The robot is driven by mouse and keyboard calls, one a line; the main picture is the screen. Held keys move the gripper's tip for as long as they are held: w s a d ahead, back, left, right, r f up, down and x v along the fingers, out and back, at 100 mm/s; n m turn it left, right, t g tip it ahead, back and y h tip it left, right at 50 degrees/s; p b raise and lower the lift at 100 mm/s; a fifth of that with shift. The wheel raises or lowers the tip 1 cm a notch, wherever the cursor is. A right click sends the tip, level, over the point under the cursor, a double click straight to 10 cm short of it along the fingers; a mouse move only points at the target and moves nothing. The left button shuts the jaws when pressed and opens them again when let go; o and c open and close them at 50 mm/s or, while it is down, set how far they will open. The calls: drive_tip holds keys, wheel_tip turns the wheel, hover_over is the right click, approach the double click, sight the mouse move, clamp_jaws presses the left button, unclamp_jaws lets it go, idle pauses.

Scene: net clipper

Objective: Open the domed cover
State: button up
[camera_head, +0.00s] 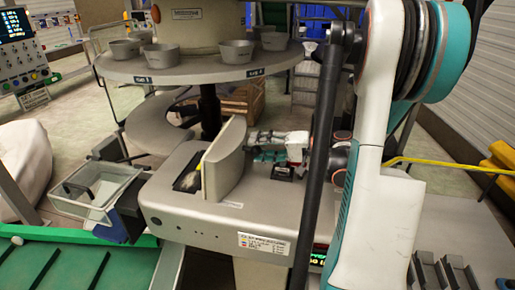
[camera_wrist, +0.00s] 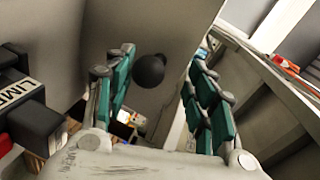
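The domed cover (camera_head: 226,160) is a pale grey curved panel. It stands raised on top of the grey machine housing (camera_head: 215,222), beside a dark opening (camera_head: 188,176) with a yellow edge. My gripper (camera_head: 262,149) is just right of the cover, with its fingers pointing at it. In the wrist view the gripper (camera_wrist: 162,62) is open, its teal-padded fingers spread apart. A round black knob (camera_wrist: 149,70) on the grey cover surface (camera_wrist: 150,28) shows between the fingers, nearer the left one. Whether a finger touches the knob or cover cannot be told.
A round table (camera_head: 195,70) with several grey bowls stands behind the machine. A clear bin (camera_head: 97,190) is at the left, above a green conveyor (camera_head: 60,265). A black box with a label (camera_wrist: 30,105) is close on the left in the wrist view.

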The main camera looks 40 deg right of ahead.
drive_tip(key=v, duration=1.1)
drive_tip(key=shift+a+r, duration=0.1)
